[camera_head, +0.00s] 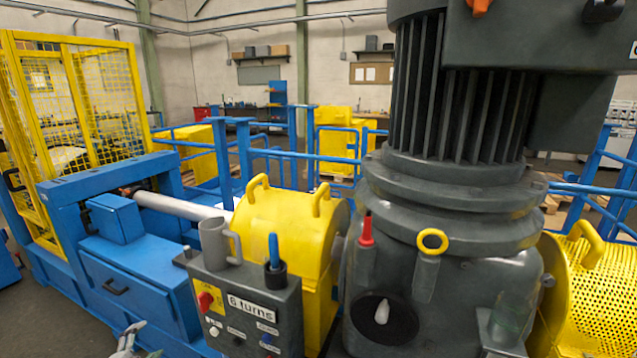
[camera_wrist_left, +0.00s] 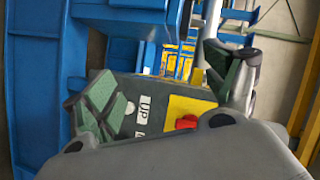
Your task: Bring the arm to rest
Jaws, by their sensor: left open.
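My left gripper (camera_head: 138,342) shows at the bottom edge of the head view, left of the grey control box (camera_head: 262,334). Only its finger ends are in that picture. In the left wrist view the left gripper (camera_wrist_left: 168,92) has its two green-padded fingers spread wide with nothing held between them. The control box (camera_wrist_left: 140,112) shows behind and between the fingers, with a red knob (camera_wrist_left: 187,122) on a yellow plate. I cannot tell whether a finger touches the box. My right gripper is in neither view.
A grey mug (camera_head: 214,240) and a blue-handled tool (camera_head: 273,250) in a dark holder are on top of the box. A large grey motor (camera_head: 455,200) stands right, a yellow guard (camera_head: 290,225) behind the box, and a blue machine frame (camera_head: 140,275) left.

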